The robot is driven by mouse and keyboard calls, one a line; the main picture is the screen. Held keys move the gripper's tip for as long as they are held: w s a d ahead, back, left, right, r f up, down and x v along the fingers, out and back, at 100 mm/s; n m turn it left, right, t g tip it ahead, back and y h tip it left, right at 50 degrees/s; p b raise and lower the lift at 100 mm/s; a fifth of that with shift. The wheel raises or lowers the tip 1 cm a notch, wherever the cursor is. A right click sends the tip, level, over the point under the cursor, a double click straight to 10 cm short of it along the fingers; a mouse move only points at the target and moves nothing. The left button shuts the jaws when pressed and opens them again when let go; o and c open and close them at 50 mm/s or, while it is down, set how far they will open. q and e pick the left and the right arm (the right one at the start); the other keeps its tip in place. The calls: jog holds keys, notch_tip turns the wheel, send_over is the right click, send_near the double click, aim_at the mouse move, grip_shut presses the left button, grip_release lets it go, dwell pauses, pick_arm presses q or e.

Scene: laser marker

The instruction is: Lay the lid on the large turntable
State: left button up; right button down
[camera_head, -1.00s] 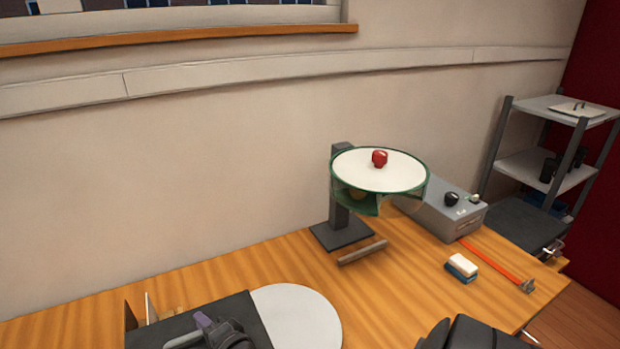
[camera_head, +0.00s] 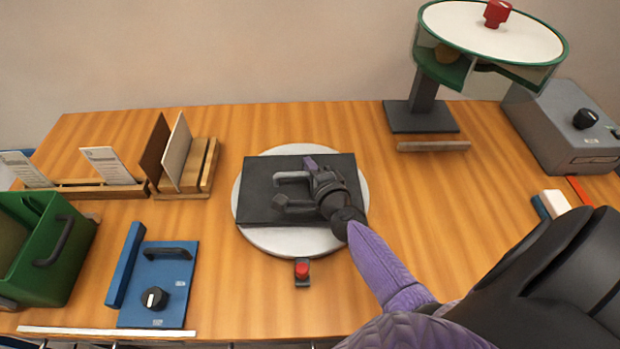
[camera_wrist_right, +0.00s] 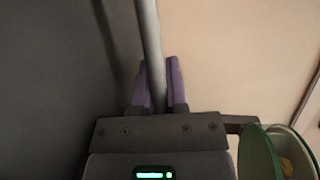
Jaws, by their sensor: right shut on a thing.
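The lid (camera_head: 258,188) is a dark rectangular plate with a grey bar handle (camera_head: 292,178). It lies flat over the large turntable (camera_head: 290,241), a pale round disc whose rim shows around it. I cannot tell whether the lid touches the disc. My right gripper (camera_head: 312,178) reaches in from the lower right and is shut on the handle. In the right wrist view the purple fingers (camera_wrist_right: 158,85) close around the handle bar (camera_wrist_right: 149,35), with the dark lid (camera_wrist_right: 55,95) at left. My left gripper is not in view.
A red button (camera_head: 302,270) stands in front of the turntable. A blue panel with a knob (camera_head: 165,280), green bin (camera_head: 45,255) and wooden card racks (camera_head: 190,175) are at left. A green-rimmed stand (camera_head: 490,35) and grey box (camera_head: 568,130) are at the right.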

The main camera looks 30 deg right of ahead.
jog(key=shift+f, duration=0.5)
jog(key=c, duration=0.7)
grip_release()
jog(key=shift+o, duration=0.2)
jog(key=shift+s+r+p, duration=0.15)
jog(key=shift+r+p, duration=0.1)
jog(key=shift+p, duration=0.15)
jog(key=v, duration=1.1)
jog(key=shift+s, duration=0.15)
jog(key=shift+s+a, duration=0.1)
jog(key=shift+s, duration=0.1)
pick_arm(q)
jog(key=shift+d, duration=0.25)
pick_arm(e)
jog(key=shift+r, duration=0.1)
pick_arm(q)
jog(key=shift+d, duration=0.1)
